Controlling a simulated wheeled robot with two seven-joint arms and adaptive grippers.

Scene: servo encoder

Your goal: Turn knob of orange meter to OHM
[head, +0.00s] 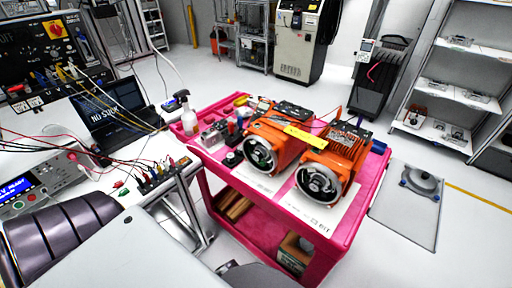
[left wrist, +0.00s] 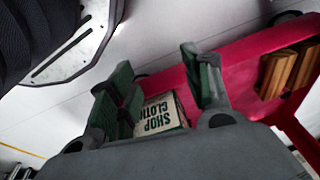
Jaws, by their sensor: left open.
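I cannot make out an orange meter or its knob for certain in either view. In the head view, two orange motor-like units (head: 280,142) with round dark wheels in front stand on the pink cart (head: 352,222). A yellow label lies across their tops. My left gripper (left wrist: 157,80) shows in the left wrist view with its two green-padded fingers apart and nothing between them. Beyond the fingers is a box marked SHOP CLOTHS (left wrist: 160,115), by the pink cart's surface. My right gripper is in neither view.
A white bench at the left holds a lit instrument (head: 25,188), a laptop (head: 112,108) and several cables. A spray bottle (head: 190,118) stands near the cart's back left corner. Small parts crowd the cart top. Open floor lies behind the cart; shelves (head: 455,85) stand at right.

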